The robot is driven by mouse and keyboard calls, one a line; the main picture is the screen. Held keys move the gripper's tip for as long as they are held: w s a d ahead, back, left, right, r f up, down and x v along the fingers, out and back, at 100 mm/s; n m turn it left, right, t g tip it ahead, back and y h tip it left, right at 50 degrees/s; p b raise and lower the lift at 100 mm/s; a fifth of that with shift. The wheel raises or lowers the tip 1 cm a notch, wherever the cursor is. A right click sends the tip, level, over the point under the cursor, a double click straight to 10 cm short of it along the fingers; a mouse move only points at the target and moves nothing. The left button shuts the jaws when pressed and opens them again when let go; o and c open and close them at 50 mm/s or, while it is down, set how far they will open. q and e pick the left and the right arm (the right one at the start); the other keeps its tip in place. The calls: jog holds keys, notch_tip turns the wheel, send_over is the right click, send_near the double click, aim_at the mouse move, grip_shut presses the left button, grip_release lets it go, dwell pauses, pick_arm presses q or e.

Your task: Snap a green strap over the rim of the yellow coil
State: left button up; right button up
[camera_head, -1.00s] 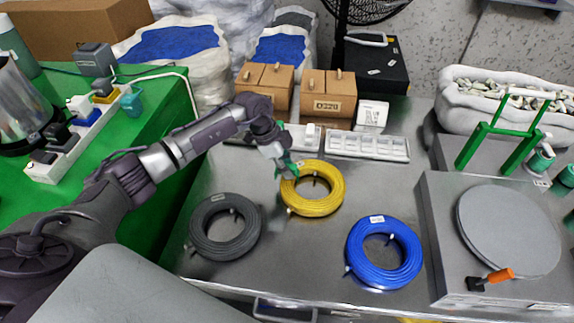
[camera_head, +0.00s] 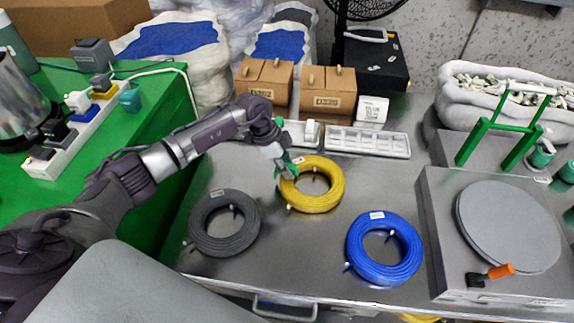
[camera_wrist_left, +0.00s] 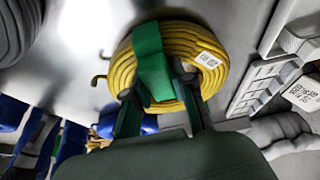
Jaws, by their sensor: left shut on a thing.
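The yellow coil (camera_head: 318,205) lies flat on the grey metal table, between the black coil and the blue coil. My left gripper (camera_head: 287,170) is at its upper-left rim, pointing down. The left wrist view shows the yellow coil (camera_wrist_left: 190,42) with a wide green strap (camera_wrist_left: 151,65) lying across one side of its ring. My left gripper (camera_wrist_left: 160,108) is shut on the strap, with a finger at each side of its near end. I cannot tell whether the strap is fastened around the rim, since its underside is hidden. My right gripper is not in view.
A black coil (camera_head: 225,243) and a blue coil (camera_head: 385,276) lie nearby on the table. A white compartment tray (camera_head: 368,143) and cardboard boxes (camera_head: 327,102) stand behind. A grey turntable (camera_head: 508,230) is at the right. Bare table lies between the coils.

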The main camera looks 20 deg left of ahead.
pick_arm(q)
jog(key=shift+f, duration=0.35)
dwell(0.3)
jog(key=shift+r, duration=0.15)
jog(key=shift+r+p, duration=0.5)
jog(key=shift+p, duration=0.35)
jog(key=shift+r, duration=0.15)
jog(key=shift+r+p, duration=0.45)
jog(key=shift+p, duration=0.35)
jog(key=shift+f, duration=0.45)
jog(key=shift+f+b, duration=0.35)
jog(key=shift+f, duration=0.15)
jog(key=shift+f, duration=0.3)
dwell(0.3)
